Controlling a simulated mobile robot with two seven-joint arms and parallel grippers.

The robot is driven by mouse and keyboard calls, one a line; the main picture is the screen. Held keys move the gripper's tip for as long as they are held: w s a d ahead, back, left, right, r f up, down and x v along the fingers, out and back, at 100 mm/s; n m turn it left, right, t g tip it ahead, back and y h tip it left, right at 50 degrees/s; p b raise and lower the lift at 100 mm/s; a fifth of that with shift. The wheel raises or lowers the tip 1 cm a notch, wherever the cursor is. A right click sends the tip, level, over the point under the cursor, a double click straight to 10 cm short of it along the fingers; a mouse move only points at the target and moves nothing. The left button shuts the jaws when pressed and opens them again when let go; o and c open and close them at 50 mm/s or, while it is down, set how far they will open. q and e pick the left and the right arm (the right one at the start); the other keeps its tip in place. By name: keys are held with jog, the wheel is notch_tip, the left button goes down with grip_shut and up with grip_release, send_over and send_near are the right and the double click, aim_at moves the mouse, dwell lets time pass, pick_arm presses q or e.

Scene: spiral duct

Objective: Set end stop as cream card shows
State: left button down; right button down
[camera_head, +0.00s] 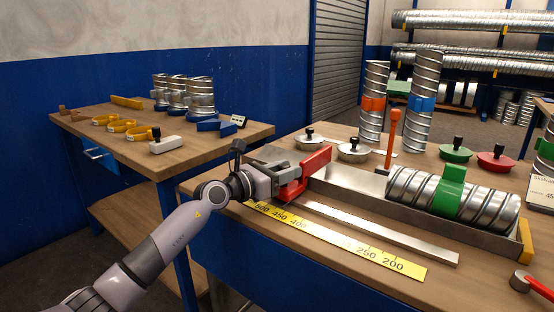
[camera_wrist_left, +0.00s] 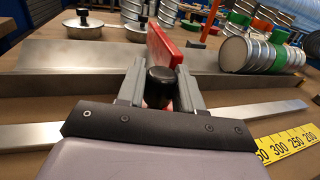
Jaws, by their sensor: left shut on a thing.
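The red end stop (camera_head: 307,175) stands at the left part of the metal tray (camera_head: 345,193). It also shows in the left wrist view (camera_wrist_left: 165,46). My left gripper (camera_head: 284,182) is shut on the end stop's black knob (camera_wrist_left: 160,88), which sits between the two fingers in the left wrist view. The yellow scale (camera_head: 335,242) runs along the tray's front, and the end stop is near its 400 to 450 marks. A pale card (camera_head: 541,193) is cut off at the right edge; its text is only partly readable. My right gripper is not in view.
A spiral duct (camera_head: 487,208) with a green clamp (camera_head: 449,191) lies in the tray's right part. A flat metal bar (camera_head: 380,234) lies before it. Upright ducts (camera_head: 374,105), lidded caps (camera_head: 456,153) and an orange-handled tool (camera_head: 392,130) stand behind. A red-handled hammer (camera_head: 521,281) lies front right.

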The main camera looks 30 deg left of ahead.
pick_arm(q)
jog(key=shift+d, duration=0.2)
jog(key=c, duration=0.8)
grip_release()
jog(key=shift+s+a, duration=0.1)
jog(key=shift+s+a, duration=0.25)
jog(key=shift+s, duration=0.3)
jog(key=v, duration=0.4)
jog(key=shift+s, duration=0.15)
jog(key=shift+v, duration=0.75)
